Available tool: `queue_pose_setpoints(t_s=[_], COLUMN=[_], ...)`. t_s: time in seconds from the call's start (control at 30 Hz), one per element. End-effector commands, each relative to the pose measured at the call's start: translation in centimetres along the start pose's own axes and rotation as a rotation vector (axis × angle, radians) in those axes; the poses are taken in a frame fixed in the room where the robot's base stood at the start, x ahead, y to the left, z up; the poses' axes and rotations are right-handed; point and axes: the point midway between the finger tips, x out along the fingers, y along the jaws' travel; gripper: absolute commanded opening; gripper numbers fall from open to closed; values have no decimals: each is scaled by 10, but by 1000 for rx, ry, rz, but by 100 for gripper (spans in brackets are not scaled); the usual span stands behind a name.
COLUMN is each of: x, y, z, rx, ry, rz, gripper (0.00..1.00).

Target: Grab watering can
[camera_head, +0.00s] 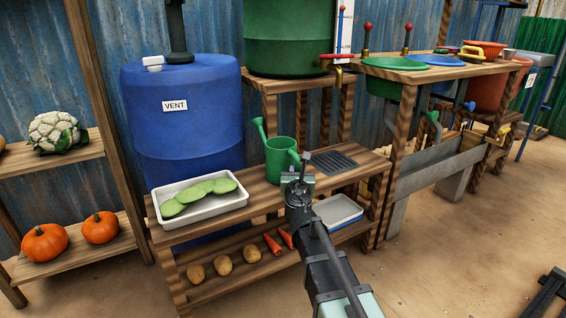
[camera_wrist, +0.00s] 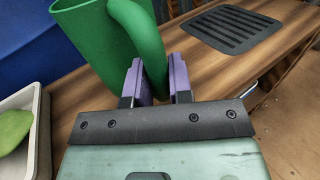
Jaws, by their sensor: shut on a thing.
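The green watering can (camera_head: 279,160) stands upright on the wooden bench, with its spout pointing up to the left. In the wrist view the can (camera_wrist: 95,35) fills the upper left, and its thick curved handle (camera_wrist: 141,35) comes down between my finger pads. My gripper (camera_wrist: 158,80) has its two purple pads on either side of the handle and is shut on it. In the head view my gripper (camera_head: 297,180) is at the can's right front side, and my arm hides part of the bench there.
A white tray of green slices (camera_head: 245,197) is left of the can, and a black slotted grate (camera_head: 336,162) is to its right. A blue vent barrel (camera_head: 185,130) stands behind. Carrots and potatoes lie on the lower shelf (camera_head: 210,277). Blue and green basins are at the right.

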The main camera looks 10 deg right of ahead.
Motion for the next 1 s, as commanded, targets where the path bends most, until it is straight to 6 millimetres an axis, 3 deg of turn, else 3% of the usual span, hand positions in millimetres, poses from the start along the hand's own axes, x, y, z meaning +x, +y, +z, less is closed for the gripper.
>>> queue_pose_setpoints(t_s=[0.17, 0.37, 0.57, 1.0], x=[0, 0, 0, 0], y=[0, 0, 0, 1], z=[2, 20, 57, 159], rx=[-1, -1, -1, 0], ry=[0, 0, 0, 0], rz=[0, 0, 0, 0], gripper=[0, 0, 0, 0])
